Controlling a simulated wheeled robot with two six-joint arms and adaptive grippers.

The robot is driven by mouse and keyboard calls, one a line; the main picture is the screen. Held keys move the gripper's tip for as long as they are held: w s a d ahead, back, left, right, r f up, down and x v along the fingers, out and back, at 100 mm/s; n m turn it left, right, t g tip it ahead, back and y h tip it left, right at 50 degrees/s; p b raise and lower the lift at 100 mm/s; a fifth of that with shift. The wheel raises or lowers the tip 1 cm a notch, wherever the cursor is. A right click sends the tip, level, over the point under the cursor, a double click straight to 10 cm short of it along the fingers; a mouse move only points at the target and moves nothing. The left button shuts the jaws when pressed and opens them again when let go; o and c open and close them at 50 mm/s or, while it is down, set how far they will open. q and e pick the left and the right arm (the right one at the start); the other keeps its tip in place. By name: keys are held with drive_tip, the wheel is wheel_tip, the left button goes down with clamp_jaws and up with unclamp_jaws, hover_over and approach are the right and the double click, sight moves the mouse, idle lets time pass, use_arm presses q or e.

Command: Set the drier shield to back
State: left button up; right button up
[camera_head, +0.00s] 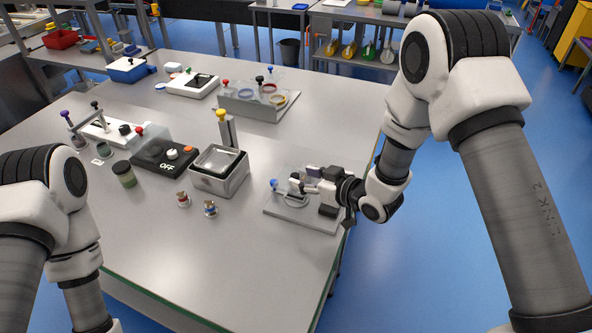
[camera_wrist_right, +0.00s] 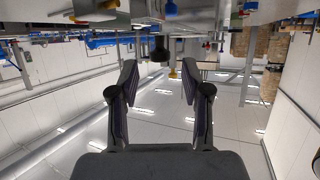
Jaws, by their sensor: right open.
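A low fixture on a pale grey base plate (camera_head: 310,218) stands near the right edge of the table, with a blue ball knob (camera_head: 274,184) on its left and a pale ring on its plate. No label marks it, and I cannot tell whether it is the drier or how its shield stands. My right gripper (camera_head: 308,181) is over this fixture, reaching in from the right, and partly hides it. In the right wrist view its two fingers (camera_wrist_right: 160,85) are spread, with nothing held between them. My left arm shows at the lower left; its gripper is out of frame.
A metal tub (camera_head: 205,184) stands left of the fixture, beside a black box marked OFF (camera_head: 165,168). Two small knobbed parts (camera_head: 183,200) and a dark jar (camera_head: 124,174) stand nearby. A grey rack (camera_head: 258,108) stands behind. The table front is clear.

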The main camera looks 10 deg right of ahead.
sight(297, 174)
drive_tip(key=x, duration=0.5)
drive_tip(key=shift+a, duration=0.15)
drive_tip(key=shift+s+d+r, duration=0.1)
drive_tip(key=shift+s+d, duration=0.2)
drive_tip(key=shift+s+d+r, duration=0.1)
drive_tip(key=shift+s, duration=0.1)
drive_tip(key=c, duration=0.5)
clamp_jaws()
drive_tip(key=shift+w+d, duration=0.15)
drive_tip(key=shift+w, duration=0.1)
drive_tip(key=w+d, duration=0.1)
drive_tip(key=w, duration=0.1)
drive_tip(key=w+d+b, duration=0.1)
drive_tip(key=w+d, duration=0.1)
drive_tip(key=w, duration=0.1)
drive_tip(key=w+d, duration=0.2)
drive_tip(key=shift+w, duration=0.15)
drive_tip(key=shift+w+d+b, duration=0.1)
drive_tip(key=shift+w+b, duration=0.1)
drive_tip(key=shift+b, duration=0.1)
use_arm(q)
drive_tip(key=shift+w+a+f, duration=0.25)
drive_tip(key=shift+a+f, duration=0.05)
drive_tip(key=shift+f, duration=0.4)
use_arm(e)
drive_tip(key=shift+r, duration=0.15)
